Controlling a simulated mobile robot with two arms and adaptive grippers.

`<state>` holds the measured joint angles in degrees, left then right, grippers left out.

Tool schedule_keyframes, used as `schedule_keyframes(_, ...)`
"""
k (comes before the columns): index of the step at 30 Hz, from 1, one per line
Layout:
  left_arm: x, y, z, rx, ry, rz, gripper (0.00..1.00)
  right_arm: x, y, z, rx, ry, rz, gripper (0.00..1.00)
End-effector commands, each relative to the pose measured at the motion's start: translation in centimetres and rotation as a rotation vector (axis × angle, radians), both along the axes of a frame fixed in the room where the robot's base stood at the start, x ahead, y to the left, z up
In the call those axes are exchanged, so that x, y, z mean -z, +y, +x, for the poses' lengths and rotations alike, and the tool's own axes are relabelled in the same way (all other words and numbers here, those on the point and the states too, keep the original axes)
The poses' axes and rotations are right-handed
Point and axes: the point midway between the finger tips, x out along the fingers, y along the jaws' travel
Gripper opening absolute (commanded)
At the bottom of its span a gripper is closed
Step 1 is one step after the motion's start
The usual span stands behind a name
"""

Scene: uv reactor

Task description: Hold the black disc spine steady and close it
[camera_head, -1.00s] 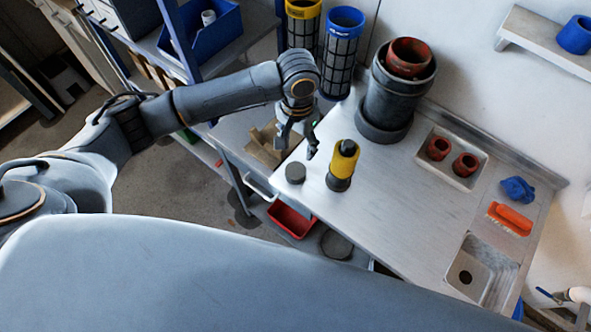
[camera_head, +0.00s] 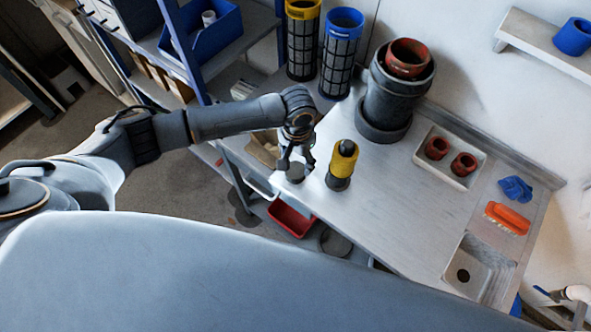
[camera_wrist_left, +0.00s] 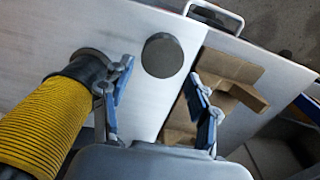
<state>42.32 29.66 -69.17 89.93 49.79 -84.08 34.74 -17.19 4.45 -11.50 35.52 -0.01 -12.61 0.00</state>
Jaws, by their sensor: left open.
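A dark round disc (camera_head: 295,173) lies on the metal worktop near its front left edge. It also shows in the left wrist view (camera_wrist_left: 162,55). A yellow ribbed cylinder (camera_head: 344,160) with a black base and black top stands upright just right of the disc; in the left wrist view it is at the left (camera_wrist_left: 40,122). My left gripper (camera_head: 297,163) is open over the disc. In the left wrist view its fingers (camera_wrist_left: 160,78) are spread, with the disc between and beyond them and nothing held. The left finger is close beside the cylinder's black end. My right gripper is not in view.
A cardboard box (camera_head: 264,147) sits left of the disc. A large grey pot (camera_head: 388,100) stands behind the cylinder. A white tray (camera_head: 430,160) holds two red parts. An orange brush (camera_head: 507,218) and a sink (camera_head: 480,265) are at the right. The worktop's middle is clear.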

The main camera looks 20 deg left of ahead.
Motion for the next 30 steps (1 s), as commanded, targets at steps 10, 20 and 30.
schedule_keyframes(10, 0.3, 0.1, 0.0, 0.000, 0.001, 0.001, 0.60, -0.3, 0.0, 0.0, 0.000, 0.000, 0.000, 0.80)
schedule_keyframes(20, 4.7, 0.4, -0.2, 0.000, 0.001, 0.001, 0.60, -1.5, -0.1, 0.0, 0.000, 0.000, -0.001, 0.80)
schedule_keyframes(30, 5.3, 0.4, -0.1, 0.001, 0.000, 0.001, 0.60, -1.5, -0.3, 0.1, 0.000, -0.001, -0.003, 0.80)
